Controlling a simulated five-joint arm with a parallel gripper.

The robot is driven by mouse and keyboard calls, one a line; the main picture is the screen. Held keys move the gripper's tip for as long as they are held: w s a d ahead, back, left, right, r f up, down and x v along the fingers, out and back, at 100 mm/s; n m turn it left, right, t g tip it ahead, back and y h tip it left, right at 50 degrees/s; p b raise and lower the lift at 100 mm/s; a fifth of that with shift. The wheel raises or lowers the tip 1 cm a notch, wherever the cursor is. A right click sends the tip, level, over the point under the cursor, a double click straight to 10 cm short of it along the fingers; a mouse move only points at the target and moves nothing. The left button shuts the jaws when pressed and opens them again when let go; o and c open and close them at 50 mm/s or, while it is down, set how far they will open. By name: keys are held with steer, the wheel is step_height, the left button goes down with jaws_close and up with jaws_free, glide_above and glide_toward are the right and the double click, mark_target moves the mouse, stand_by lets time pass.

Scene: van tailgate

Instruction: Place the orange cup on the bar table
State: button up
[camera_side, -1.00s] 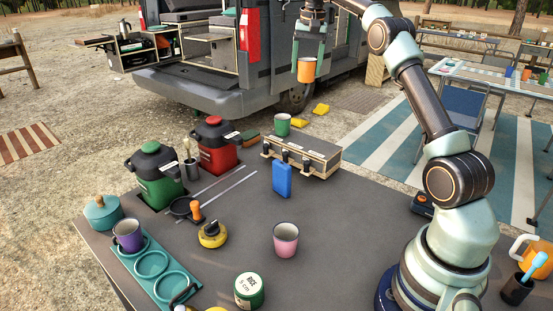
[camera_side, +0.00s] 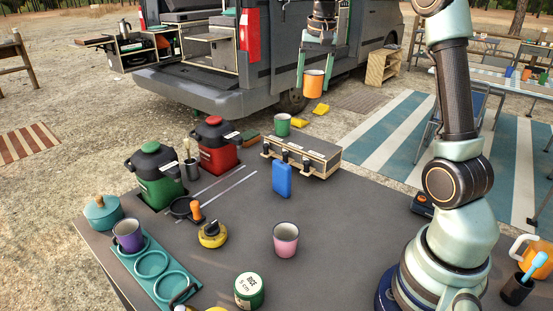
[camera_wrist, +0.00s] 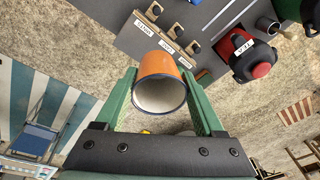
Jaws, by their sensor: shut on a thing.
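The orange cup (camera_side: 314,84) is held in the air beyond the far edge of the dark work table, in front of the van. My gripper (camera_side: 314,88) is shut on it, with a finger on each side. In the wrist view the cup (camera_wrist: 161,72) sits between the green fingers of my gripper (camera_wrist: 162,85), its dark-rimmed open mouth facing the camera. A table with several coloured cups (camera_side: 519,83) stands at the far right; I cannot tell for certain that it is the bar table.
A folding chair (camera_wrist: 33,137) shows at left in the wrist view. A striped mat (camera_side: 400,135) lies at right.

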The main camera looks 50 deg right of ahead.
steer(key=s+a+f, duration=0.7)
steer(key=s, duration=0.4)
steer(key=shift+n, duration=0.3)
steer(key=f, duration=1.9)
steer(key=shift+a+f, duration=0.2)
steer(key=shift+f, duration=0.1)
steer(key=o, duration=1.4)
steer(key=shift+f, duration=0.1)
